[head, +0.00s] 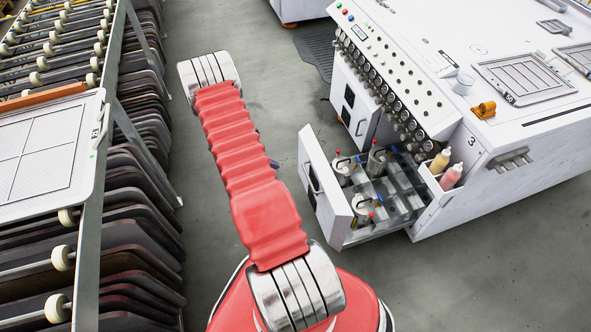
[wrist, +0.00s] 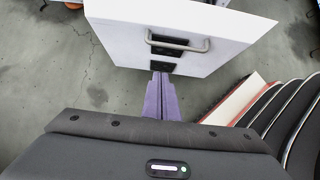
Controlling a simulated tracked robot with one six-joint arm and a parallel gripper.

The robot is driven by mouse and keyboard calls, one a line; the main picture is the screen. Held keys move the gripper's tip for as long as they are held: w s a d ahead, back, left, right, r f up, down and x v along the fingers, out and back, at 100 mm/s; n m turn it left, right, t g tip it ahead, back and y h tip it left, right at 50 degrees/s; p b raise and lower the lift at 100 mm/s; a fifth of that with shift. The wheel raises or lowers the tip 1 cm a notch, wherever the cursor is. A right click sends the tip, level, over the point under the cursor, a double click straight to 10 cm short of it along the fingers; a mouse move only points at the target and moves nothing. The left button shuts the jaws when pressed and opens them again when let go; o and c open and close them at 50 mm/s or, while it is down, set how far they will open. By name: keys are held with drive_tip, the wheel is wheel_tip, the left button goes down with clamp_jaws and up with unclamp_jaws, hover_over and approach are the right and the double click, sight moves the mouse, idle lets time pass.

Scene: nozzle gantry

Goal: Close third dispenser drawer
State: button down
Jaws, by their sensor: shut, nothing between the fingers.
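A white dispenser drawer (head: 327,187) stands pulled out from the machine in the head view, its handled front facing left. Inside it are several metal pots with red and blue fittings. A white front with a grey bar handle (wrist: 178,44) and black plates shows at the top of the wrist view, probably this drawer. My gripper (wrist: 161,76) has its purple fingers together and empty. Its tips overlap the lower edge of that front, below the handle; I cannot tell whether they touch it. In the head view my red arm hides most of the gripper.
The white machine (head: 520,60) stands at right, with another drawer front (head: 353,100) farther back. Two bottles (head: 446,167) sit beside the open drawer. A rack of dark panels (head: 135,215) lines the left.

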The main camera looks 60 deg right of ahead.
drive_tip(key=s+d+r+x, duration=0.1)
drive_tip(key=x, duration=1.2)
drive_tip(key=shift+s+d+r, duration=0.15)
drive_tip(key=shift+s+r, duration=0.05)
drive_tip(key=shift+r, duration=0.05)
drive_tip(key=shift+d, duration=0.1)
